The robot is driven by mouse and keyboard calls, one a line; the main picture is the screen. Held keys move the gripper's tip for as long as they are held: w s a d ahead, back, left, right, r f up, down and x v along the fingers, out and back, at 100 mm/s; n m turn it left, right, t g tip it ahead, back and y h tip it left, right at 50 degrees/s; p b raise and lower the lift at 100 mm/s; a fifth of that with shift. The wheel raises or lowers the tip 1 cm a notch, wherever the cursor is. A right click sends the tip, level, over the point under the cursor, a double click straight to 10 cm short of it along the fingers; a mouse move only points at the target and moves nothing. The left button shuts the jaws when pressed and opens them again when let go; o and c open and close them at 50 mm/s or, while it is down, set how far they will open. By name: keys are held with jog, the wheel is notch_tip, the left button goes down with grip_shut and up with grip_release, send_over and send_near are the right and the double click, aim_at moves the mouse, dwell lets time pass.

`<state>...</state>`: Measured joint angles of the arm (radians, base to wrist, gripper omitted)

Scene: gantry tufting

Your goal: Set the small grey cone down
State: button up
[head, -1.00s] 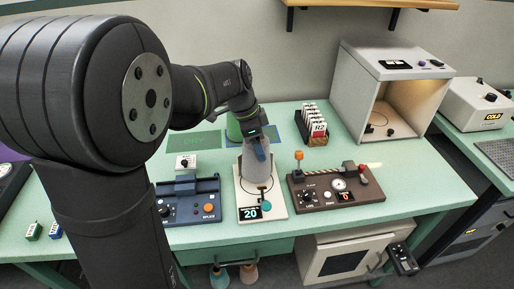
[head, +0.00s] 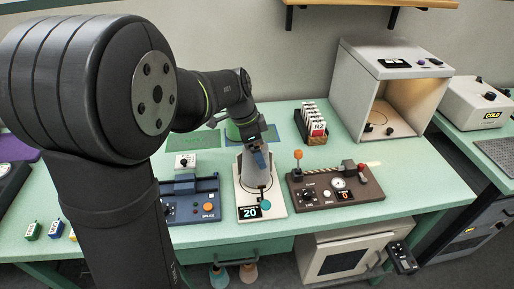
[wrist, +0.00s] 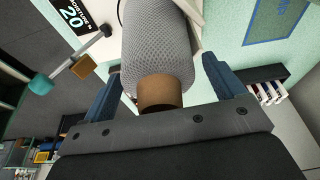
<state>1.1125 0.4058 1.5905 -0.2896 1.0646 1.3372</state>
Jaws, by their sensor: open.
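The small grey cone (head: 252,173) stands on the pale winding station (head: 271,207) with the display reading 20. In the wrist view its grey meshed side (wrist: 157,45) and brown core end (wrist: 160,93) lie between my jaws. My gripper (head: 260,157) is at the cone's top and open, with one blue finger on each side of it. In the wrist view the fingers (wrist: 160,72) stand apart from the core. The far end of the cone is cut off by the wrist view's edge.
A blue device (head: 190,208) stands left of the station and a brown gauge box (head: 335,190) right of it. A card rack (head: 313,135) and an open grey booth (head: 385,90) stand further right.

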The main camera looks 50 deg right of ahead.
jog(key=v, duration=1.2)
jog(key=shift+s, duration=0.1)
jog(key=x, duration=1.2)
jog(key=shift+f, duration=0.1)
jog(key=shift+d+r, duration=0.1)
jog(key=shift+r, duration=1.75)
